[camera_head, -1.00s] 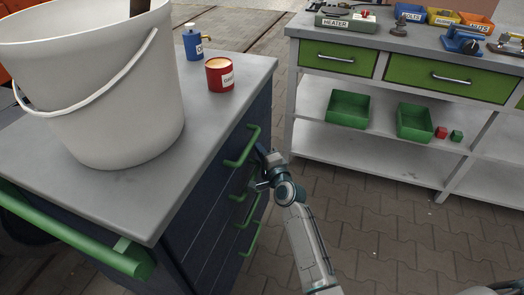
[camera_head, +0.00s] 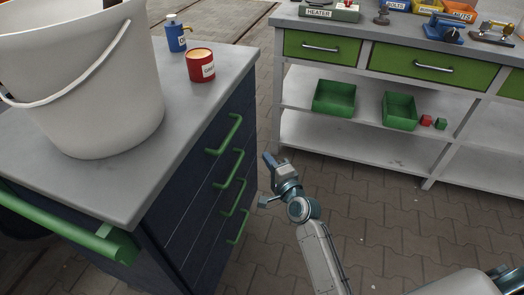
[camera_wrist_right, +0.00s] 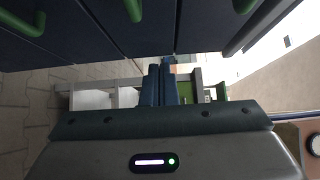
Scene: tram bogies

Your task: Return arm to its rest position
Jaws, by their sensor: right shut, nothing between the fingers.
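My right gripper (camera_head: 268,160) is raised over the paved floor, just right of the blue drawer cabinet and apart from its green handles. Its blue fingers are together and empty; they also show in the right wrist view (camera_wrist_right: 158,84). My right arm comes up from the bottom of the head view. The blue drawer cabinet (camera_head: 190,215) has several green handles on its drawers, which all look shut. My left gripper is not in view.
A workbench (camera_head: 365,60) with green drawers and a lower shelf holding green bins (camera_head: 334,97) stands behind. Paved floor between is clear.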

